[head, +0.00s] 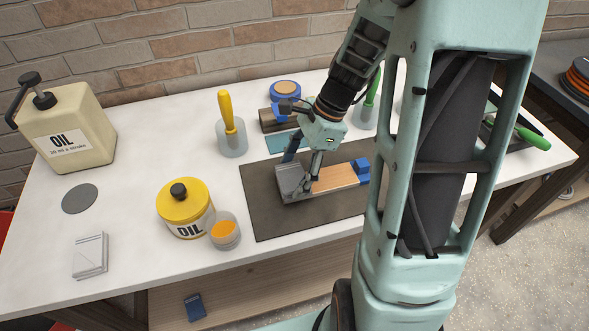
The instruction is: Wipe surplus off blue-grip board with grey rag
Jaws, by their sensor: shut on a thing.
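A wooden board (336,178) lies on a dark grey mat (270,218), with a blue grip (361,168) at its right end. A grey rag (292,181) covers the board's left end. My gripper (308,183) points down at the rag and is shut on it; the rag appears to rest on the board. Part of the mat's right side is hidden behind my arm. Any surplus on the board is too small to make out.
An oil tin with a yellow lid (186,208) and a small cup of orange liquid (224,230) stand left of the mat. A folded grey cloth (90,256), an oil can (66,128) and a yellow-handled brush pot (230,135) stand farther out.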

